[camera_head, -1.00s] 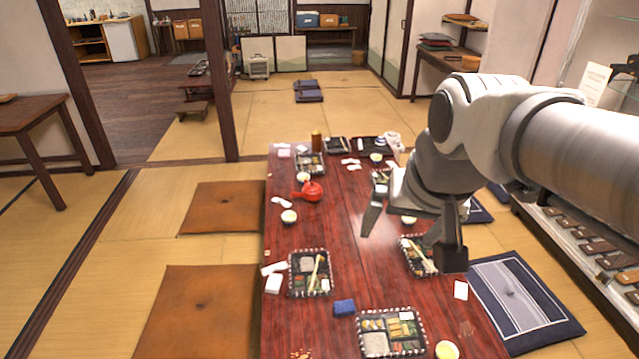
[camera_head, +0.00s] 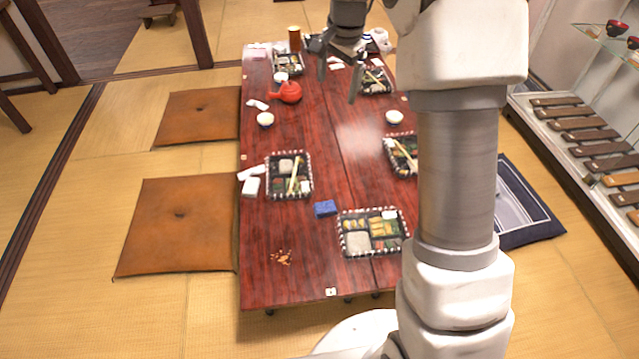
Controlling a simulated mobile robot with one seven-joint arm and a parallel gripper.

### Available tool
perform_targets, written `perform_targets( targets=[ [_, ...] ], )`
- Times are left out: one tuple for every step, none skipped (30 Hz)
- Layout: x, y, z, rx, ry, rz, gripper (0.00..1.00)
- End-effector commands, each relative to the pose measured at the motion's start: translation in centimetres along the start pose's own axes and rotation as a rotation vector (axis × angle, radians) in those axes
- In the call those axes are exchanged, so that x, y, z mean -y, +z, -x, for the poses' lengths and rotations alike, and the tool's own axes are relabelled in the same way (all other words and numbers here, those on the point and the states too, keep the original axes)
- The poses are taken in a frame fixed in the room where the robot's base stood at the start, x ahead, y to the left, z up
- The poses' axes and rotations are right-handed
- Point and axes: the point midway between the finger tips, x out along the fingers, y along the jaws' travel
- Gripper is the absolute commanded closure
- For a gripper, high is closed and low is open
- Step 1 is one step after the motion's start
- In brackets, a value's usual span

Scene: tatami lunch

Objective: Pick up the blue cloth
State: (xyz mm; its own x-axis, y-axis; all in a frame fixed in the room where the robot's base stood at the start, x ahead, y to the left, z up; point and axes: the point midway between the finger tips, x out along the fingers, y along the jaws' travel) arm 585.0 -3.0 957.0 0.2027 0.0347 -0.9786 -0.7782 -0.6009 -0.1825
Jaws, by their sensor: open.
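The blue cloth (camera_head: 325,208) is a small folded block lying flat on the red-brown lacquered table (camera_head: 328,150), near its front end. It sits between two bento boxes and nothing covers it. My gripper (camera_head: 338,84) is over the far half of the table, with its two dark fingers pointing down and spread apart. The gripper is open and empty, well beyond the cloth. My arm hides part of the table's right side.
A bento box (camera_head: 372,238) stands close right of the cloth, another (camera_head: 289,176) to its upper left. A red teapot (camera_head: 288,92) and small bowls stand farther back. Orange crumbs (camera_head: 281,257) lie near the front. Brown cushions (camera_head: 180,222) line the left side. A shelf (camera_head: 580,135) stands at right.

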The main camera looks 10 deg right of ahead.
Motion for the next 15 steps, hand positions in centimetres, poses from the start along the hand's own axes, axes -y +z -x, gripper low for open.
perform_targets(
  targets=[
    [0.4,-0.4,-2.9,0.008,0.014,-0.031,0.00],
    [0.7,-0.7,-4.2,0.012,0.020,-0.052,0.00],
    [1.1,-1.0,-5.9,0.015,0.028,-0.079,0.00],
    [1.3,-1.2,-7.1,0.018,0.034,-0.100,0.00],
    [1.6,-1.4,-8.4,0.020,0.040,-0.121,0.00],
    [1.8,-1.7,-10.2,0.023,0.049,-0.147,0.00],
    [2.0,-1.9,-11.5,0.025,0.056,-0.167,0.00],
    [2.1,-2.0,-12.9,0.027,0.063,-0.187,0.00],
    [2.3,-2.2,-14.7,0.029,0.072,-0.214,0.00],
    [2.4,-2.4,-16.1,0.031,0.078,-0.233,0.00],
    [2.5,-2.5,-17.5,0.032,0.085,-0.253,0.00],
    [2.6,-2.6,-19.3,0.034,0.094,-0.279,0.00],
    [2.6,-2.6,-20.8,0.035,0.101,-0.298,0.00],
    [2.6,-2.6,-22.2,0.037,0.109,-0.317,0.00],
    [2.6,-2.6,-24.1,0.038,0.118,-0.343,0.00]
  ],
)
